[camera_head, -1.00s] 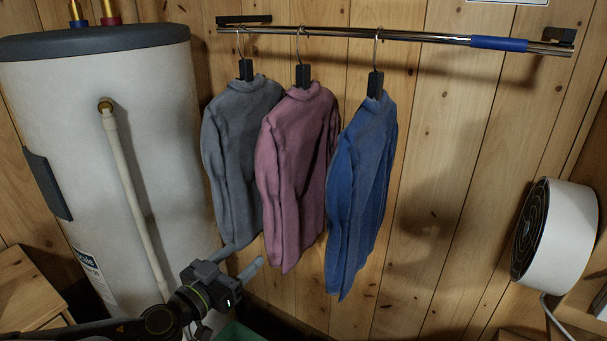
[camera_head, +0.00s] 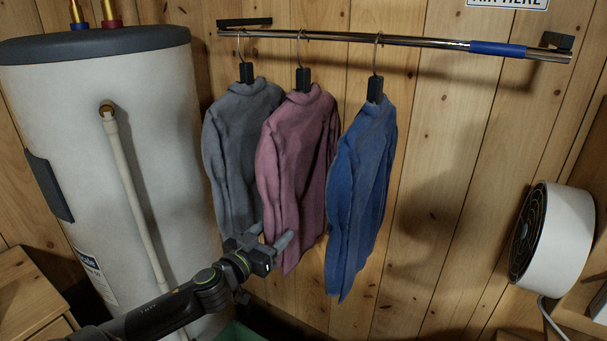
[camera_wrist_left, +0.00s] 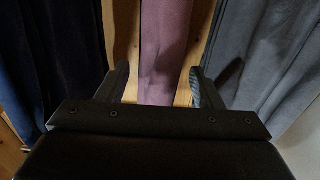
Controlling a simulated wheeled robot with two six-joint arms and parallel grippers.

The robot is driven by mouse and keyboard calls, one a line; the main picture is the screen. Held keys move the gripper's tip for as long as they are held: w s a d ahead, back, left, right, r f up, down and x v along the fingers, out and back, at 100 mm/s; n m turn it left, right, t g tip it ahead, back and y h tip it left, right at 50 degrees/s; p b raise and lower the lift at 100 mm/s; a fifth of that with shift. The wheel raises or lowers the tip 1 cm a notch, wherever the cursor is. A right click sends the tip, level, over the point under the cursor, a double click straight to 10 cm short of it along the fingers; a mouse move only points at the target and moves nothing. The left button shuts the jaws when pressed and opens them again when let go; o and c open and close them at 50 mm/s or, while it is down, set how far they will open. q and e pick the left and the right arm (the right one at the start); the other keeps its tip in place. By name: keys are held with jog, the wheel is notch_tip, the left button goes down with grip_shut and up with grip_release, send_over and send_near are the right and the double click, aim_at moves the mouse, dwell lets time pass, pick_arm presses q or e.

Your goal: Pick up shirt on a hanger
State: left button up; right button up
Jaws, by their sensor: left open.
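Three shirts hang from the metal rail (camera_head: 400,38) on hangers with black blocks. They are a grey shirt (camera_head: 238,150), a pink shirt (camera_head: 292,155) and a blue shirt (camera_head: 362,190). My left gripper (camera_head: 272,235) is open near the lower part of the grey and pink shirts. In the left wrist view the pink shirt (camera_wrist_left: 165,45) shows between and beyond the open fingers. There the blue shirt (camera_wrist_left: 50,50) is at the left and the grey shirt (camera_wrist_left: 265,60) at the right. My right gripper is out of view.
A white water heater (camera_head: 160,190) with a pipe stands at the left. A round white heater or fan (camera_head: 565,240) is at the right. A blue sleeve (camera_head: 497,49) sits on the rail's right part, which is clear of shirts. A wooden cabinet (camera_head: 30,295) is at the lower left.

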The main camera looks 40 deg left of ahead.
pick_arm(q)
jog(key=w+p, duration=0.1)
jog(key=w, duration=0.3)
jog(key=shift+a, duration=0.1)
jog(key=c, duration=1.2)
jog(key=shift+c, duration=0.3)
jog(key=shift+r, duration=0.15)
